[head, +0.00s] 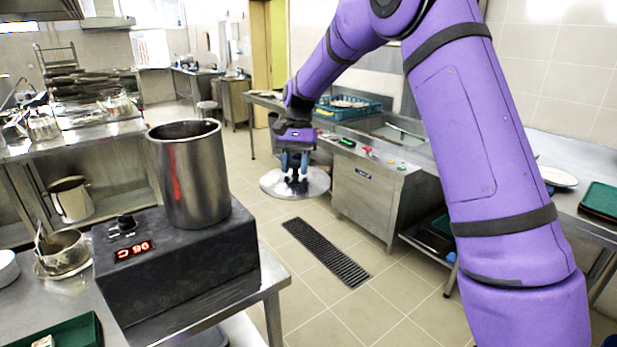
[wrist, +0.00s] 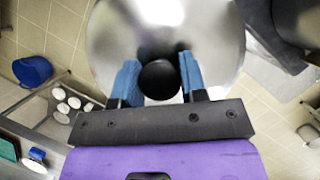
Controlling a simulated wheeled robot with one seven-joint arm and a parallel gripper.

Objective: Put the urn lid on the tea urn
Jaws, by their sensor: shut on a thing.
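The tea urn (head: 192,176) is an open-topped steel cylinder on a dark base (head: 180,262) with a red display, at the left of the head view. Its top is uncovered. The urn lid (head: 272,184) is a round steel disc with a black knob, held in the air to the right of the urn and apart from it. My gripper (head: 294,172) is shut on the lid's knob from above. In the wrist view the blue fingers stand on both sides of the black knob (wrist: 160,80), with the shiny lid (wrist: 205,35) beyond them.
The urn's base stands on a steel counter (head: 262,283). A saucepan (head: 63,250) and a green tray (head: 65,334) are left of it. A steel machine (head: 370,195) and a blue crate (head: 350,107) are at the right. Open floor with a drain grate (head: 326,252) lies between.

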